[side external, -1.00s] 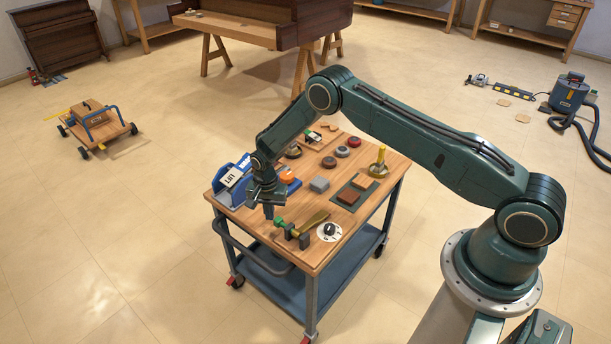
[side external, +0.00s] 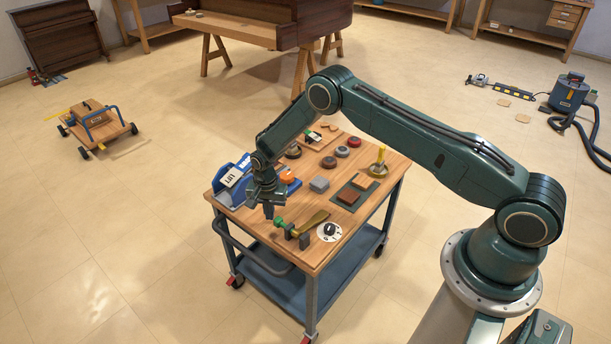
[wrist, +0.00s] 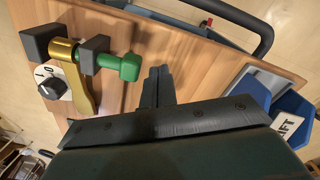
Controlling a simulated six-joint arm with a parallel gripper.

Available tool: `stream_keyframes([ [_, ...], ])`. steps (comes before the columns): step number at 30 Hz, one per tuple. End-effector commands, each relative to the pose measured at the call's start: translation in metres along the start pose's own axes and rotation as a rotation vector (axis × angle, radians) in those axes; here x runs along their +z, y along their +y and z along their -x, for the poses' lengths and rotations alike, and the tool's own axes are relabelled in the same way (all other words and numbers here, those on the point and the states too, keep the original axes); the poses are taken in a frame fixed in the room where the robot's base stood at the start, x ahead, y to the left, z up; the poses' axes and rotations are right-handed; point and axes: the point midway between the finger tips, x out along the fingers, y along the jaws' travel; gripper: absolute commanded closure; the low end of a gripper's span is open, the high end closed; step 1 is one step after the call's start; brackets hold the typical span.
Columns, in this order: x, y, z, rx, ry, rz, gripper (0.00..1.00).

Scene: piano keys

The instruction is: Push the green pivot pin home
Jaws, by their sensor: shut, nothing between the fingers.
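The green pivot pin (wrist: 120,66) lies level in the wrist view. Its wide head is on the right, and its thinner shank runs left into a dark block (wrist: 94,54). A brass lever with a round barrel (wrist: 62,52) sits between this block and a second dark block (wrist: 40,42). A length of green shank shows between the pin's head and the near block. My gripper (wrist: 158,84) is shut and empty, just right of the pin head with a small gap. In the side view the pin (side external: 279,223) is beside my gripper (side external: 268,211) at the cart's near edge.
A white dial with a black knob (side external: 330,231) stands close to the blocks. A blue holder with a LIFT label (side external: 231,177) is left of my gripper. The cart handle (wrist: 265,30) runs along the edge.

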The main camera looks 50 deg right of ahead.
Motion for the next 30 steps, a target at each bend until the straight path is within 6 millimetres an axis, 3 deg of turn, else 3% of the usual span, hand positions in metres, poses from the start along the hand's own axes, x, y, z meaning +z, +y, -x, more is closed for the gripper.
stream_keyframes([
  [30, 0.006, 0.011, 0.000, 0.000, 0.000, 0.000, 1.00],
])
